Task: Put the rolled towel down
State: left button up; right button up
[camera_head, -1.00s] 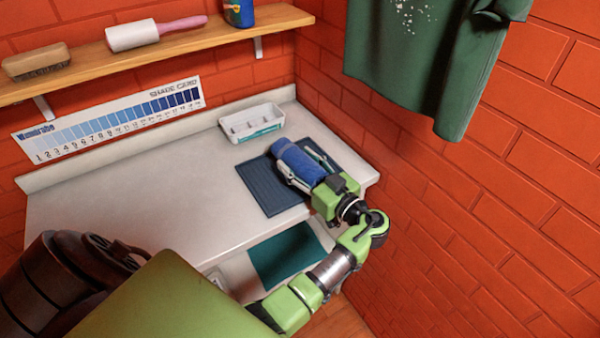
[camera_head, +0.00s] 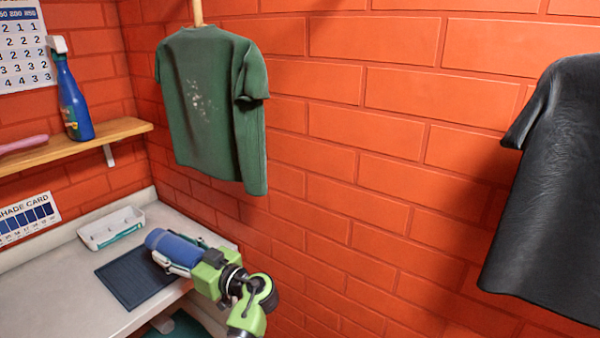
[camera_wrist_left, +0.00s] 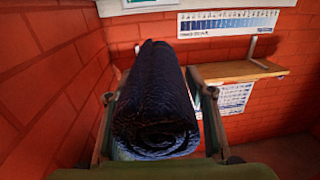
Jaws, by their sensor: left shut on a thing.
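The rolled towel (camera_head: 172,246) is a blue roll at the right side of the worktop in the head view. It shows end-on, dark blue with a spiral end, in the left wrist view (camera_wrist_left: 155,125). My left gripper (camera_head: 181,254) is shut on it, with a finger along each side; the fingers also show in the left wrist view (camera_wrist_left: 158,94). The roll appears over or beside the dark ribbed mat (camera_head: 135,281); I cannot tell whether it touches anything below. My right gripper is out of view.
A white divided tray (camera_head: 110,228) stands behind the mat. The pale worktop (camera_head: 60,300) is clear to the left. A brick wall (camera_head: 330,200) closes the right side. A green shirt (camera_head: 212,105) and a black garment (camera_head: 555,190) hang there. A shelf (camera_head: 75,147) holds a blue spray bottle (camera_head: 73,100).

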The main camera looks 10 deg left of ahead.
pick_arm(q)
jog(key=shift+s+a+f+t, duration=0.15)
jog(key=shift+s+f+t, duration=0.15)
jog(key=shift+s, duration=0.05)
jog(key=s+m+t, duration=0.1)
jog(key=s+m+t+h, duration=0.1)
jog(key=s+d+f+t+h, duration=0.1)
jog(key=shift+s+d+m, duration=0.1)
jog(key=shift+s+m, duration=0.05)
jog(key=shift+m, duration=0.25)
jog(key=s+d+m+t+h, duration=0.8)
jog(key=s+d+m+h, duration=0.3)
jog(key=d, duration=1.1)
jog(key=s+h, duration=0.4)
jog(key=s, duration=0.3)
jog(key=shift+f+m+t, duration=0.25)
jog(key=shift+m+t, duration=0.05)
jog(key=shift+t, duration=0.1)
jog(key=shift+w+a, duration=0.1)
